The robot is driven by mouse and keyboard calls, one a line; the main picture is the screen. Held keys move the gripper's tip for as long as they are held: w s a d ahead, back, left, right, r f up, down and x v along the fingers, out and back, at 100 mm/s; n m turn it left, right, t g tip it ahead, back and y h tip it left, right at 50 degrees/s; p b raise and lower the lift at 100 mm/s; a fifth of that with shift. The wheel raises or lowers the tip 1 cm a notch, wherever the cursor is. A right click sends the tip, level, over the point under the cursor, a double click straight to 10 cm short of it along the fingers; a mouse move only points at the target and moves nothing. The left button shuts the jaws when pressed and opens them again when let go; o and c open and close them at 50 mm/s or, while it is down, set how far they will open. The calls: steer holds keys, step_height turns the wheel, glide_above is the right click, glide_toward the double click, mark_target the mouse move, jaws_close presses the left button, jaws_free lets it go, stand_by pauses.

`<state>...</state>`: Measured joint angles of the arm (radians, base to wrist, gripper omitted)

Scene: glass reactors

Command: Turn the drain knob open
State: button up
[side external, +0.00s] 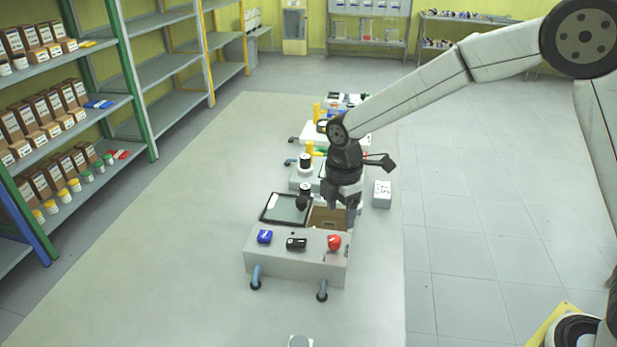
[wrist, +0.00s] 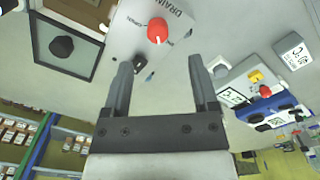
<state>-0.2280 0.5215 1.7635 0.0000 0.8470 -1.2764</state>
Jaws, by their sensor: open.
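The drain knob (wrist: 157,30) is a round red knob with a white mark, on a pale panel (wrist: 180,22) lettered "DRAIN". In the wrist view it lies just past my fingertips, roughly centred between their lines. My gripper (wrist: 160,65) is open and empty, with its two dark fingers apart on either side; no contact with the knob shows. In the side external view my gripper (side external: 341,207) points down over the row of equipment.
A dark-framed plate with a black knob (wrist: 62,46) lies left of the panel. A nearer grey box (side external: 297,266) carries blue, black and red knobs. A white labelled block (side external: 382,193) sits to the right. Shelves (side external: 60,110) stand left. The floor at right is clear.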

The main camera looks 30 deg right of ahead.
mark_target(335, 238)
steer(key=shift+w+a+n, duration=0.25)
steer(key=shift+a+n, duration=0.05)
steer(key=shift+n, duration=0.1)
steer(key=shift+f, duration=0.15)
steer(key=shift+f, duration=3.8)
jaws_close()
